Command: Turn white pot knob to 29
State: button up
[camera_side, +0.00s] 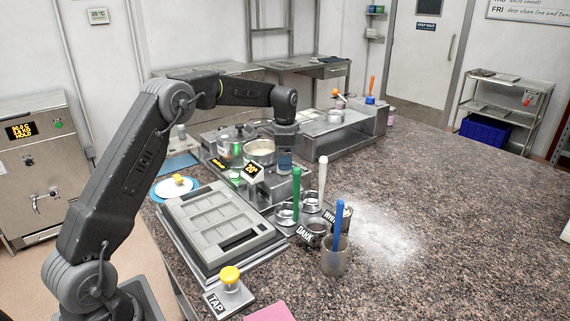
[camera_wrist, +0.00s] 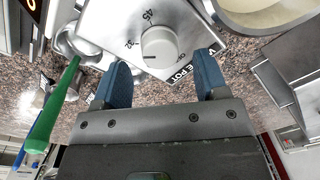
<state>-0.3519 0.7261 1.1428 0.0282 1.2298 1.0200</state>
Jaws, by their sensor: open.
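The white pot knob (camera_wrist: 160,48) is a round pale dial on a sloped metal panel (camera_wrist: 110,25) in the wrist view. Marks 32 and 45 show beside it, and a partly covered label ends in "POT". My gripper (camera_wrist: 161,76) is open, with its blue fingers on either side just short of the knob; I see no grip on it. In the side view my gripper (camera_side: 285,160) points down at the panel and hides the knob. The white pot (camera_side: 260,147) stands behind, holding pale liquid. A small display (camera_side: 252,171) seems to read 28.
Green (camera_side: 296,188), white (camera_side: 322,172) and blue (camera_side: 339,218) handled tools stand in containers right of the panel. A grey mould (camera_side: 215,212) lies in front.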

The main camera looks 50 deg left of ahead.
jog(key=shift+f, duration=1.15)
jog(key=shift+c, duration=0.5)
jog(key=c, duration=0.8)
jog(key=shift+c, duration=0.2)
jog(key=shift+n, duration=0.4)
jog(key=n, duration=0.2)
jog(key=shift+w+a+n, duration=0.1)
jog(key=shift+n, duration=0.3)
jog(key=n, duration=0.3)
jog(key=shift+r+n, duration=0.1)
jog(key=shift+n, duration=0.2)
jog(key=n, duration=0.6)
jog(key=shift+a+n+g, duration=0.15)
jog(key=shift+n+g, duration=0.15)
